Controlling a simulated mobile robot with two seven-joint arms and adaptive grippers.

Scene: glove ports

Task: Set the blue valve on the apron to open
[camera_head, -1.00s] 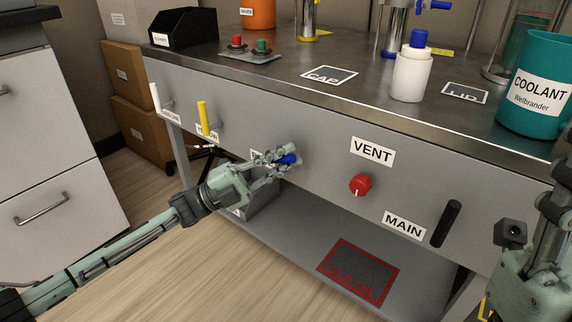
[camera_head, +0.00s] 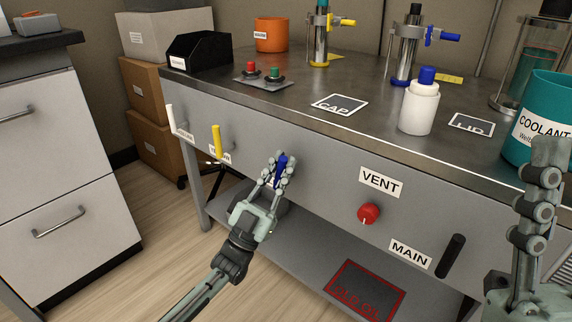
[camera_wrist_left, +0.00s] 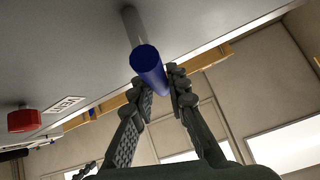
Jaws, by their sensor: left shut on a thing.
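The blue valve handle (camera_head: 281,168) is on the grey front apron of the bench, left of the VENT label. It stands nearly upright in the head view. My left gripper (camera_head: 279,175) comes up from below and is shut on it. The fingers hide part of the handle and its label. In the left wrist view, the blue handle (camera_wrist_left: 148,68) lies between the finger pads (camera_wrist_left: 160,95), with a grey stem behind it. My right gripper (camera_head: 540,195) is at the right edge, away from the valve; its finger gap does not show clearly.
Along the apron are a white handle (camera_head: 170,118), a yellow handle (camera_head: 217,140), a red VENT knob (camera_head: 369,213) and a black MAIN handle (camera_head: 449,256). A white bottle (camera_head: 418,108) and teal coolant container (camera_head: 545,120) stand on the bench. Open floor lies at left front.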

